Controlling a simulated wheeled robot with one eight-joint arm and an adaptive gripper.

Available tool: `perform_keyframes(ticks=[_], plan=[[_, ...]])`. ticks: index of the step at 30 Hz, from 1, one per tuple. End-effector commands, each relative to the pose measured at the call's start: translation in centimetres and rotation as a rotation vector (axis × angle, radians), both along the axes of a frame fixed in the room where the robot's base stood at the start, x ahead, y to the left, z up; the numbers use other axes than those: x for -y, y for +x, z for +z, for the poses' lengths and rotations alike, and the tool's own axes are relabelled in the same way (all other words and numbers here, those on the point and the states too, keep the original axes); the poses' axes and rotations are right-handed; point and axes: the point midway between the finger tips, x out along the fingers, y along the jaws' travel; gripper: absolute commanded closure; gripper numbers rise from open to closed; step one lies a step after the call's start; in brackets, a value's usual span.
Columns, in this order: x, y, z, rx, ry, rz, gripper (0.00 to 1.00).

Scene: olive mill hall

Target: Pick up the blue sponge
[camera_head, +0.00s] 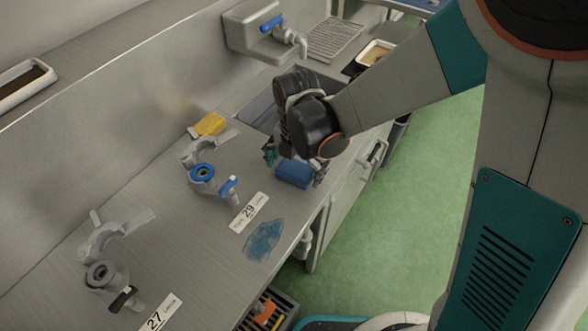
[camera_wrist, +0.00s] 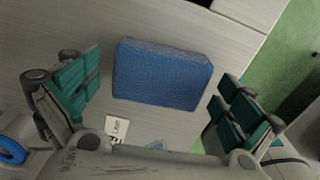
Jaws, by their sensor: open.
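The blue sponge (camera_head: 293,173) lies on the metal counter near its front edge in the head view. In the wrist view the sponge (camera_wrist: 162,74) lies flat between my two open fingers, with counter surface showing on both sides of it. My gripper (camera_head: 296,168) is directly over the sponge in the head view, and the arm hides part of the area around it. In the wrist view my gripper (camera_wrist: 158,98) has its teal finger pads wide apart, and neither pad touches the sponge.
A yellow sponge (camera_head: 209,124) lies farther back. A valve with a blue ring (camera_head: 203,174), a label reading 29 (camera_head: 249,212) and a blue translucent patch (camera_head: 264,240) are on the counter (camera_head: 205,262). A sink (camera_head: 259,108) is behind my gripper. Green floor lies beyond the front edge.

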Motion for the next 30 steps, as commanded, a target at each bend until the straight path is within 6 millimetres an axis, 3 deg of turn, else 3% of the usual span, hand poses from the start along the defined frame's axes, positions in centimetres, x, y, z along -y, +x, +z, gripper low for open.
perform_keyframes(ticks=[6, 9, 12, 23, 30], plan=[[0.0, 0.0, 0.0, 0.000, 0.000, -0.001, 0.02], [0.0, 0.0, 0.0, 0.000, 0.000, -0.001, 0.24], [0.1, 0.0, 0.0, 0.000, 0.000, -0.001, 0.38], [0.1, 0.0, 0.1, 0.000, 0.000, -0.001, 0.38], [0.1, 0.0, 1.5, 0.000, 0.000, -0.002, 0.38]])
